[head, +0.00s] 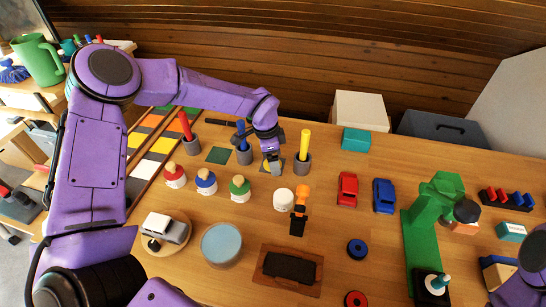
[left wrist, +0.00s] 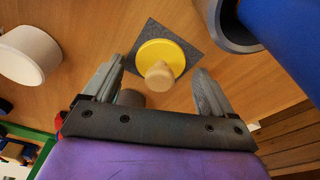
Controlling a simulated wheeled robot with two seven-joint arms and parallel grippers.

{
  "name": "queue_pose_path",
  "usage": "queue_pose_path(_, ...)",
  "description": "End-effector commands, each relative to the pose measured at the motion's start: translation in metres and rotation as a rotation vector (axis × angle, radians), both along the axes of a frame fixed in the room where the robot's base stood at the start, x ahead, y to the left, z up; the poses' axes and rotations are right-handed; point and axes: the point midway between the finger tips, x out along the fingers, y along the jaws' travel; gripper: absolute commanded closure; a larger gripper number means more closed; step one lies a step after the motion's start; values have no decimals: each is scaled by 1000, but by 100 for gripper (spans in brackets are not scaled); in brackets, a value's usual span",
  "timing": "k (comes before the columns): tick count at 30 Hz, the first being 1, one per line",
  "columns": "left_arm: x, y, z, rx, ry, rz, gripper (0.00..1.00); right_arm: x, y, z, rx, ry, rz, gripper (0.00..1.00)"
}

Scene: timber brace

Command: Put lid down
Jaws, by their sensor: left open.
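A yellow lid with a tan knob (left wrist: 160,58) appears to lie on a dark grey square mat (left wrist: 186,36). My left gripper (left wrist: 159,66) is open, its two fingers apart on either side of the knob, with nothing held between them. In the head view my left gripper (head: 271,168) points down over the mat and hides the lid. A white jar without a lid (head: 284,199) stands just in front of it; it also shows in the left wrist view (left wrist: 27,55). My right gripper is out of view.
Jars with red (head: 174,175), blue (head: 206,181) and green (head: 240,188) lids stand left of the white jar. A cup with a blue stick (head: 243,150) and one with a yellow stick (head: 303,157) flank the gripper closely. An orange-topped piece (head: 299,211) stands nearby.

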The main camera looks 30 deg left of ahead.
Motion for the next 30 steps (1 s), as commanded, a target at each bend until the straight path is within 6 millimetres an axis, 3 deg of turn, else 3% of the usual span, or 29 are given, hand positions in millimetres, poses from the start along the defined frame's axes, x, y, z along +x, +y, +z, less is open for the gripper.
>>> queue_pose_path(15, -9, 13, 110, 0, -3, 1, 15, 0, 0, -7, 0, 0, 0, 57)
queue_pose_path(20, -11, 14, 120, 0, 0, -1, 15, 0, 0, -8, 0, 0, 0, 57)
queue_pose_path(30, -11, 14, 121, 0, 0, 0, 15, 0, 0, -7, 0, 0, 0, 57)
